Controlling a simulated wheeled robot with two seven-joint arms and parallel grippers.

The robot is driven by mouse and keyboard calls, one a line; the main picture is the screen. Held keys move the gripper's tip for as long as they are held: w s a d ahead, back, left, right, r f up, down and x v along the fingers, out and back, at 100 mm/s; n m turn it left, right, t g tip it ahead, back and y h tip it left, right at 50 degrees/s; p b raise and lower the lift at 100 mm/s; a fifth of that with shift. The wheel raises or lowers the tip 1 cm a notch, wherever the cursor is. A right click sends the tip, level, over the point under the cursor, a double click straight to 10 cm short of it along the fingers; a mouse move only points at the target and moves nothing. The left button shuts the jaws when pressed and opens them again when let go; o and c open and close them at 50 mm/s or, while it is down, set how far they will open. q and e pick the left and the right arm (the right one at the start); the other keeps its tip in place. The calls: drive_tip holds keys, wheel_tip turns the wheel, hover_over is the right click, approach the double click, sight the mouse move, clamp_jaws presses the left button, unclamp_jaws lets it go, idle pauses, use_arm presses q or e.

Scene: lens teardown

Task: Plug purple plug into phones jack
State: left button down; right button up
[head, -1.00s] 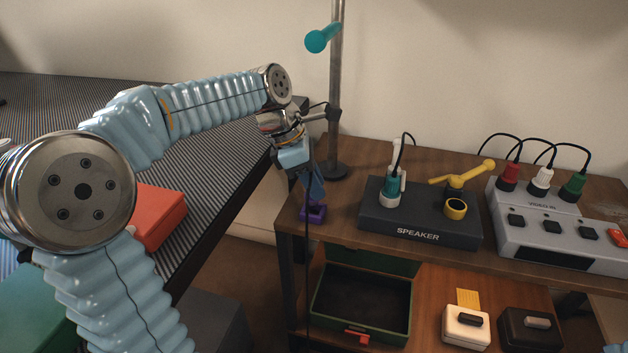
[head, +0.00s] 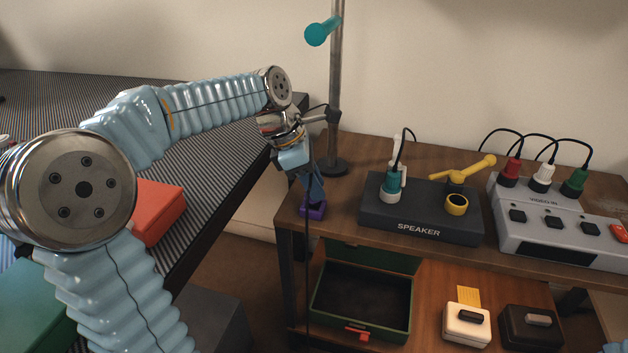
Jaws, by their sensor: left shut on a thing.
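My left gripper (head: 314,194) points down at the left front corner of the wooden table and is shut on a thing. A small purple piece (head: 312,212) shows at its fingertips, low over or on the tabletop. The fingers cover part of it, so I cannot tell how much is the purple plug and how much is a jack around it. A thin black cable (head: 307,270) hangs beside the gripper past the table's front edge. No label reading phones is legible. My right gripper is not in view.
A metal pole (head: 335,100) with a teal knob stands close behind the gripper. To the right are the dark speaker box (head: 375,215) with a teal plug and yellow lever, and a grey video box (head: 550,225) with several plugs. An open green case (head: 320,300) sits below.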

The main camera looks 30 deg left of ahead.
use_arm(q)
drive_tip(key=shift+f+b, duration=0.4)
drive_tip(key=shift+f, duration=0.35)
drive_tip(key=c, duration=0.8)
unclamp_jaws()
drive_tip(key=p+v, duration=0.2)
drive_tip(key=v, duration=1)
drive_tip(key=shift+s, duration=0.1)
